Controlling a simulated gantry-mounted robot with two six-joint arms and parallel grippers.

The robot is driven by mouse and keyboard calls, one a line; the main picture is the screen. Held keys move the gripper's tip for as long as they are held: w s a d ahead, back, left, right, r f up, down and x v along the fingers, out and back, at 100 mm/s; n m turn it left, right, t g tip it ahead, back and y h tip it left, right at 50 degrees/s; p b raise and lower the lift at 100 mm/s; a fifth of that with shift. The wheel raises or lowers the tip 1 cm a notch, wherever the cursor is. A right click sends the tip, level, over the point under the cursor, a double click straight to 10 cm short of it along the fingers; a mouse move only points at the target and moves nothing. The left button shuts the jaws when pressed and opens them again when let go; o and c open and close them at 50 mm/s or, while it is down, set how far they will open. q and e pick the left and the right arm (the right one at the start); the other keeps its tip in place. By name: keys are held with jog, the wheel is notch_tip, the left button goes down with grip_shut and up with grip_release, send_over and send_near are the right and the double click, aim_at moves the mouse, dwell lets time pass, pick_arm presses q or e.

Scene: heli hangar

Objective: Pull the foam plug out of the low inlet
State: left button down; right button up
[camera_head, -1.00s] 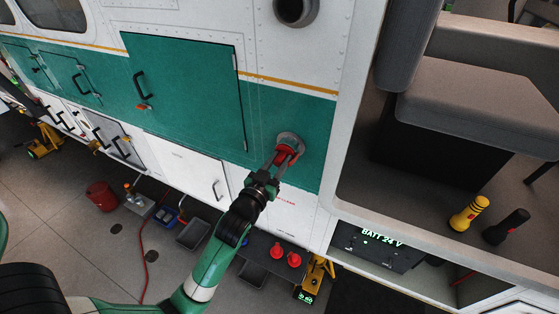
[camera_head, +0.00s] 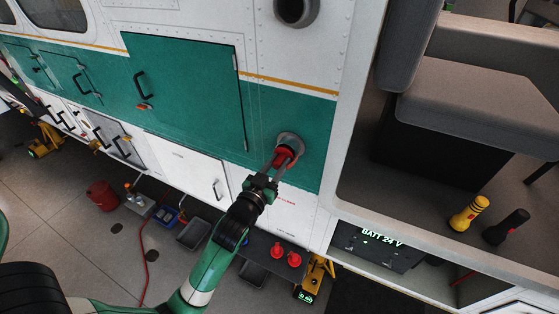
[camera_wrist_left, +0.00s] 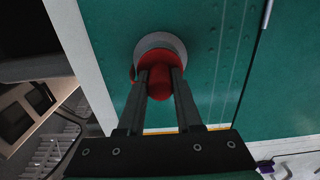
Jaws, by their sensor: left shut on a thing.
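The low inlet (camera_head: 291,139) is a grey ring in the green band of the helicopter's side. A red foam plug (camera_head: 284,155) sits at its mouth, and I cannot tell how deep it is seated. My left gripper (camera_head: 277,163) is shut on the plug from below. In the left wrist view the two dark fingers (camera_wrist_left: 160,80) stand on either side of the red plug (camera_wrist_left: 159,88), and the grey inlet rim (camera_wrist_left: 160,42) shows above it. My right gripper is not in view.
A second, open inlet (camera_head: 296,10) is higher on the white panel. Two red plugs (camera_head: 285,255) stand on a dark shelf below. A yellow jack (camera_head: 317,275) stands nearby. The open cabin with a seat (camera_head: 480,105) and two torches (camera_head: 468,213) is to the right.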

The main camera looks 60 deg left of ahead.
pick_arm(q)
jog(key=v, duration=0.8)
dwell(1.0)
dwell(0.5)
jog(key=d+f+m+t+h, duration=0.1)
jog(key=d+f+m+h, duration=0.2)
jog(key=d, duration=0.8)
jog(key=w+d+f+m+t+h, duration=0.1)
jog(key=d+f+m+h, duration=0.2)
jog(key=d+h, duration=0.5)
jog(key=w+d+f+m+t+h, duration=0.1)
jog(key=d+f+m+h, duration=0.2)
jog(key=d, duration=1.1)
jog(key=m+h, duration=0.2)
jog(key=shift+d+f+h, duration=0.25)
jog(key=shift+d+h, duration=0.05)
jog(key=shift+d, duration=0.1)
jog(key=shift+f, duration=0.1)
